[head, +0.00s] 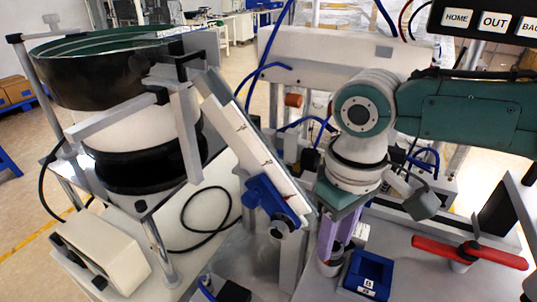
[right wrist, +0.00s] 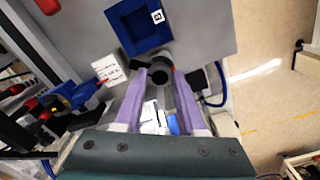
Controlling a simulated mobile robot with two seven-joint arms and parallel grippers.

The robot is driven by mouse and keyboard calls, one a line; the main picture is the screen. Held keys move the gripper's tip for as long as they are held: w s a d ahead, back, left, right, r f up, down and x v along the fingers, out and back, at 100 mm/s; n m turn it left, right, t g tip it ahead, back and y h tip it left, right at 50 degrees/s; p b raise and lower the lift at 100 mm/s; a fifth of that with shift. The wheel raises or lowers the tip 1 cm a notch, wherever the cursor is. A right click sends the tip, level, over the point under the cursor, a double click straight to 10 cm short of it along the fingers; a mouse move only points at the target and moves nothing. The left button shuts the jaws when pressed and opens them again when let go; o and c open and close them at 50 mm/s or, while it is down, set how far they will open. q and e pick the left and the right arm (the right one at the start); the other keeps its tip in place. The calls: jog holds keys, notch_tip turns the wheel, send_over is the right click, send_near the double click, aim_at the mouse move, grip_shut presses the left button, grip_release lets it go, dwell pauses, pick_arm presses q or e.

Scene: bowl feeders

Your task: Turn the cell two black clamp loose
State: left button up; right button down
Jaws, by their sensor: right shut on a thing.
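My right gripper (head: 333,262) points down beside the blue square bin in the head view, its purple fingers close together. In the right wrist view the fingertips (right wrist: 160,74) are on either side of a small round black clamp knob (right wrist: 160,76), and the gripper is shut on it. In the head view the fingers largely hide the clamp. I cannot read a cell number on it. My left gripper is in neither view.
The blue bin (head: 366,276) with a white label stands right of the fingers. A red-handled part (head: 470,252) lies farther right on the grey plate. The bowl feeder (head: 110,75) and its sloping track (head: 250,140) with a blue part (head: 275,203) stand left.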

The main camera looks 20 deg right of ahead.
jog(key=n+p, duration=0.1)
jog(key=n, duration=0.2)
jog(key=shift+n, duration=1.7)
jog(key=shift+p, duration=0.3)
jog(key=c, duration=0.5)
grip_release()
notch_tip(320, 180, up, 10)
